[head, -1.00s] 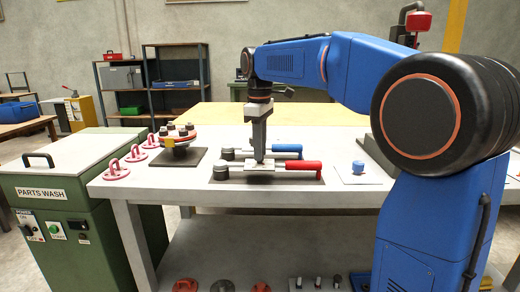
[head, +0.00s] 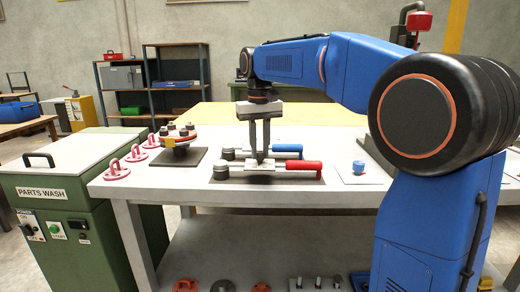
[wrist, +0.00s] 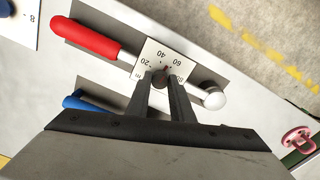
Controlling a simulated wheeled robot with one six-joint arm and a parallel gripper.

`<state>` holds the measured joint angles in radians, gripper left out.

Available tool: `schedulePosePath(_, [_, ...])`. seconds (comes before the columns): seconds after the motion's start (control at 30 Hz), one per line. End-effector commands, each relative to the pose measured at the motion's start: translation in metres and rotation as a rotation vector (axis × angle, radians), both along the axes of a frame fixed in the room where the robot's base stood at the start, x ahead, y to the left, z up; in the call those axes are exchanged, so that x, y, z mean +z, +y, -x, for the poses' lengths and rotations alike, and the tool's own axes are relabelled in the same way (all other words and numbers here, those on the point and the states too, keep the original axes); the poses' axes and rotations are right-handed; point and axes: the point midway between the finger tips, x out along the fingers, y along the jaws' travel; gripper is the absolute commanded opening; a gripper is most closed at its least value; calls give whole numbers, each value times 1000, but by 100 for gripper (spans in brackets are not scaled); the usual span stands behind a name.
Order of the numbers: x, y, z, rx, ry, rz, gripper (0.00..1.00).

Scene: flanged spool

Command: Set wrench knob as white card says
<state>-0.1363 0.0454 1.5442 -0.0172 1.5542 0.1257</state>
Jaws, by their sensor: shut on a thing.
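The red-handled wrench (head: 303,167) lies at the front of the bench; it also shows in the wrist view (wrist: 90,40). Its white dial plate (wrist: 155,50) carries the marks 20, 40, 60 and 80. My gripper (head: 261,158) points down, and in the wrist view its fingers (wrist: 162,82) are shut on the small dark knob (wrist: 160,76) at the dial. A small reddish mark shows at the knob, towards the 40 to 60 side; its exact reading is unclear. The white card (wrist: 22,32) is cut off by the frame; only a figure like an 8 shows.
A blue-handled wrench (head: 288,149) lies just behind the red one. A flanged spool (head: 178,135) stands on a dark plate to the left, near several pink-red clamps (head: 117,171). A blue knob-like piece (head: 358,167) sits on a white sheet at the right.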

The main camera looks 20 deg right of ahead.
Motion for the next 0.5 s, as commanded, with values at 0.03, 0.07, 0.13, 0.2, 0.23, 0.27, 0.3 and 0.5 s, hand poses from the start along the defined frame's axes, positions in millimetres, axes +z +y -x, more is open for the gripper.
schedulePosePath(0.03, [1, 0, 0, -34, -2, 0, 0])
schedulePosePath(0.07, [1, 0, 0, -57, -2, 0, 0])
schedulePosePath(0.13, [1, 0, 0, -105, -2, 0, 0])
schedulePosePath(0.2, [1, 0, 0, -148, -2, 0, 0])
schedulePosePath(0.23, [1, 0, 0, -164, -2, 0, 0])
schedulePosePath(0.27, [1, 0, 0, -179, -2, 0, 0])
schedulePosePath(0.3, [1, 0, 0, -198, -1, 0, 0])
schedulePosePath(0.5, [1, 0, 0, -264, -2, 0, 0])
